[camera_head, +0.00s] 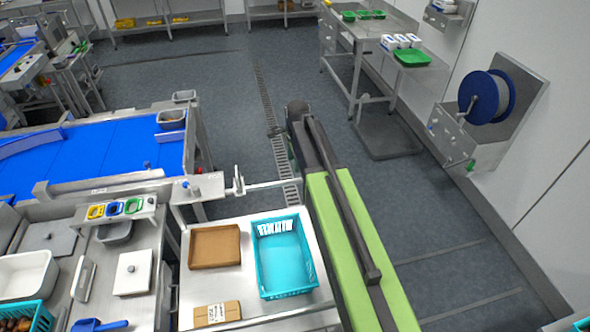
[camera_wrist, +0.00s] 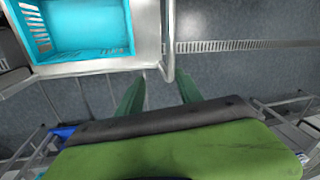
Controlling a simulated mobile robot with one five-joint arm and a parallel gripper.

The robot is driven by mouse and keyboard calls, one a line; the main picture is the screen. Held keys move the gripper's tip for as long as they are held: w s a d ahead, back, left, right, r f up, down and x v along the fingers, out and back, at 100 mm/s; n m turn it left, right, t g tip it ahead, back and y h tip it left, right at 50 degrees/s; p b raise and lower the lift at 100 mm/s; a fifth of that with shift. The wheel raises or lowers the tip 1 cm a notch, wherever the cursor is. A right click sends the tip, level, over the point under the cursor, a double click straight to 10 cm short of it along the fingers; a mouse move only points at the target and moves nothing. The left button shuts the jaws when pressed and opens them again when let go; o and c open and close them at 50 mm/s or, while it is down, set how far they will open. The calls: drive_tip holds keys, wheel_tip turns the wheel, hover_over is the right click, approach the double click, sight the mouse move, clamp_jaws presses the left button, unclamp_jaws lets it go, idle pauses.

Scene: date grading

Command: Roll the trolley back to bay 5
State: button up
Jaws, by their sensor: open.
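The steel trolley (camera_head: 258,217) stands at bottom centre in the head view, with a thin bar handle (camera_head: 272,186) at its far end. On its top are a brown tray (camera_head: 215,247), a turquoise basket (camera_head: 285,258) and a small cardboard box (camera_head: 217,314). In the wrist view the trolley's edge (camera_wrist: 148,38) and the handle (camera_wrist: 168,45) show at upper middle. My gripper (camera_wrist: 158,82) is open, its two dark green fingers apart. The handle's bent end appears close to the gap between the fingertips; contact cannot be told. No bay number is readable.
A blue conveyor (camera_head: 95,155) and a grading bench (camera_head: 140,250) stand left of the trolley. A steel table (camera_head: 345,28) and hose reel (camera_head: 487,95) are at the right wall. Open grey floor, with a drain grate (camera_head: 270,110), lies beyond and right.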

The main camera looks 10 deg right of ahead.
drive_tip(key=w+r+m, duration=0.1)
drive_tip(key=w+m, duration=0.1)
drive_tip(key=w, duration=0.1)
drive_tip(key=b, duration=1.7)
approach(292, 180)
drive_tip(key=f, duration=0.3)
drive_tip(key=w+f, duration=0.1)
drive_tip(key=f, duration=0.5)
drive_tip(key=shift+w, duration=0.25)
drive_tip(key=shift+r, duration=0.1)
drive_tip(key=shift+c, duration=0.3)
clamp_jaws()
